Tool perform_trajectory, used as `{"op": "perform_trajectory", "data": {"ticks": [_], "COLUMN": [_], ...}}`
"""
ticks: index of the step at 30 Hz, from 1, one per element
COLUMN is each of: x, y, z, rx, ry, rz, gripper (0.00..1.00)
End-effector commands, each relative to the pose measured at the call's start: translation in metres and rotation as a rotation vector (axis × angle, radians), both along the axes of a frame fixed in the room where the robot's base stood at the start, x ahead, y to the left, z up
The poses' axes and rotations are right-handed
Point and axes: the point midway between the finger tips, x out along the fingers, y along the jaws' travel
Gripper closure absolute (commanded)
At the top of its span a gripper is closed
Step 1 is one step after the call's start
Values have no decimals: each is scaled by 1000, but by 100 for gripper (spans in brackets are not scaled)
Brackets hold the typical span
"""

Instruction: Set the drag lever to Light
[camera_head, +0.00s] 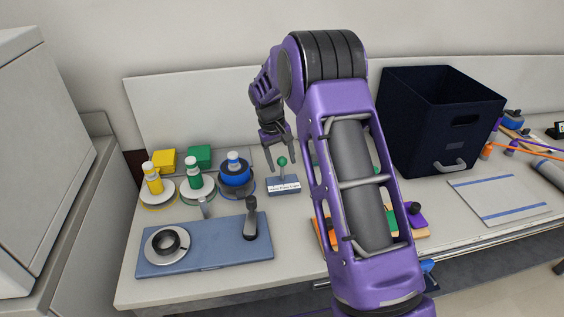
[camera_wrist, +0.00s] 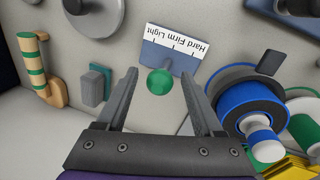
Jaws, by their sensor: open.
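The drag lever is a green ball knob (camera_head: 282,161) on a short stem above a small blue base (camera_head: 284,180). Its white label (camera_wrist: 176,44) reads Hard, Firm, Light; Hard is at the left and Light at the right in the head view, reversed in the wrist view. The lever looks close to upright near the middle; I cannot tell its exact mark. My gripper (camera_head: 280,167) points down and is open over the lever. In the wrist view the green knob (camera_wrist: 160,83) appears between the fingertips, with no visible contact.
A blue spool (camera_head: 235,174) stands close left of the lever, with green and yellow bottles (camera_head: 153,180) beyond. A blue board (camera_head: 205,250) with a black-handled lever (camera_head: 250,222) lies in front. A dark bin (camera_head: 430,125) stands at right. My arm hides part of the table.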

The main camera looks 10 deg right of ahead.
Motion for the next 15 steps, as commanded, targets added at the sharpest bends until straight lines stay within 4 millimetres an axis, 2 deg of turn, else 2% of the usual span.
{"op": "perform_trajectory", "data": {"ticks": [10,11,15], "x": [0,0,0], "y": [-1,-1,-1], "z": [-5,-5,-4], "rx": [0,-1,-1], "ry": [0,0,0], "rz": [0,0,0], "gripper": [31,35,60]}}
